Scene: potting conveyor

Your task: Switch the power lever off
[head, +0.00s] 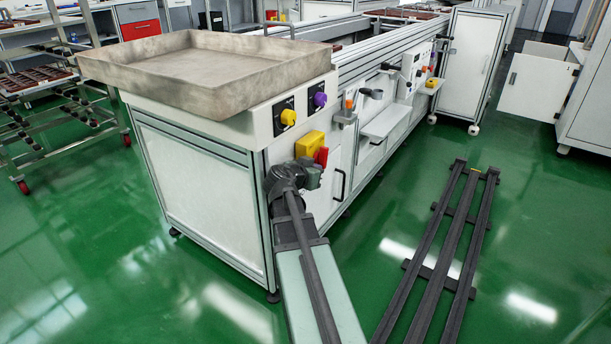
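A yellow box (309,144) with a red handle-like part (321,157) is on the near end of the conveyor's side panel. I cannot tell for sure that this red part is the power lever, or its position. Above it are a yellow knob (289,117) and a purple knob (320,100) on dark plates. My arm reaches up from the bottom of the head view. My gripper (309,176) appears at its far end, just below the yellow box and red part. Its fingers are too small and partly hidden, so contact and opening cannot be told.
A large grey tray (200,75) sits on the conveyor's near end. A door handle (340,184), small shelf (386,123) and further controls (418,68) line the side. Dark floor rails (440,250) lie at right. A tray rack (50,110) stands left. Green floor between is clear.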

